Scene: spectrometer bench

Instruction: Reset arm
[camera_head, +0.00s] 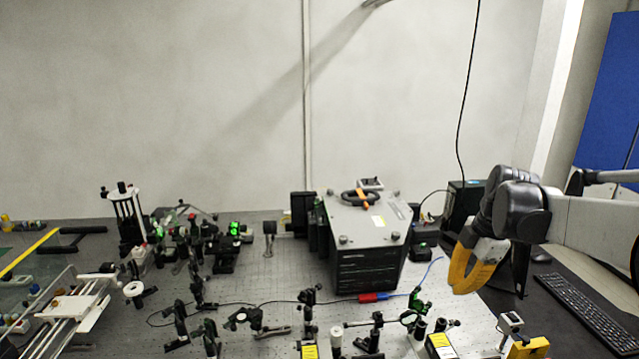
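My arm reaches in from the right edge of the head view. My gripper (470,272) is at its end, with yellow-orange fingers pointing down and left. It hangs above the right part of the optical bench (262,285), to the right of the dark grey spectrometer box (367,245). The fingers are seen from the side and overlap, so I cannot tell whether they are open or shut. No object shows clearly between them.
Several optical mounts (232,252) crowd the bench's left and front. A red and blue connector (375,296) lies before the box. A keyboard (588,313) lies at right, below my arm. A black case (461,206) stands behind my gripper. Space above the bench is mostly free.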

